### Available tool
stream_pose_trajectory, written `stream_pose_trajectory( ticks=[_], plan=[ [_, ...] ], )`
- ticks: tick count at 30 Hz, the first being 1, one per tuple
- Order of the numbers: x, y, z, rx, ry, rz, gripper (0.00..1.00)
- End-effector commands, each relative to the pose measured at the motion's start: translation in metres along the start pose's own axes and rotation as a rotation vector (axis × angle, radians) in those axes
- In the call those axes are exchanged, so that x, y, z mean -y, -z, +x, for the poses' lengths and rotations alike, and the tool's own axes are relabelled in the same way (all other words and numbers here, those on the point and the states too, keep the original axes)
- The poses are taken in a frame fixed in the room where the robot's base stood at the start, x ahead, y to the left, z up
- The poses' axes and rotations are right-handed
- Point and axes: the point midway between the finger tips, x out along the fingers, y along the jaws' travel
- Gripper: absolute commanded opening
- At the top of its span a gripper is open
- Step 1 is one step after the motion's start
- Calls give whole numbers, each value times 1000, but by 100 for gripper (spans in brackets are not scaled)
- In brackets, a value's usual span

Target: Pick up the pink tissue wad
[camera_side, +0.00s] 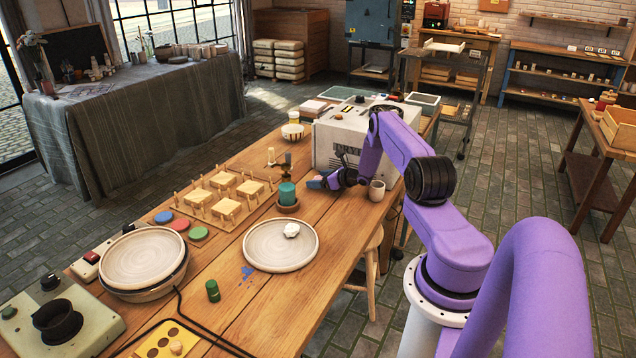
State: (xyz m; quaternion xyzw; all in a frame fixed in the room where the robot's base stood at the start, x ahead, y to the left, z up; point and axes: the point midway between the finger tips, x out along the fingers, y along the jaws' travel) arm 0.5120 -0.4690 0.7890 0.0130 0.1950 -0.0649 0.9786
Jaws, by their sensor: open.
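A crumpled wad (291,230) lies on the round cream plate (268,255) in the middle of the wooden table. It looks almost white here, not clearly pink. My gripper (331,180) is open, low over the table beyond the plate and to the right of the wad, well apart from it. A small blue and pinkish thing (316,184) shows at the fingertips; I cannot tell whether it touches them. The fingers are small and dark in this view.
A beige cup (377,190) is right of my gripper, with a white machine (345,138) behind. A wooden pegged rack (224,197) is left. A green bottle (212,291) stands nearer the front.

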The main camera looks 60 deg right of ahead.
Motion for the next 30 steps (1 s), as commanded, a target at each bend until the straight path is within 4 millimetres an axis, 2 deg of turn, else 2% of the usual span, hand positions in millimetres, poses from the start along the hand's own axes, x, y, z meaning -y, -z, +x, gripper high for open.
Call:
stream_pose_trajectory(
  ticks=[4, 12, 14, 15, 17, 18, 30],
  plan=[
    [0, 0, 8, 1, 0, 0, 79],
    [0, 0, 9, 0, 1, 1, 79],
    [0, 0, 9, 0, 1, 1, 63],
    [0, 0, 9, 0, 1, 1, 50],
    [0, 0, 9, 1, 0, 0, 30],
    [0, 0, 9, 1, 0, 0, 25],
    [0, 0, 9, 1, 0, 0, 22]
  ],
)
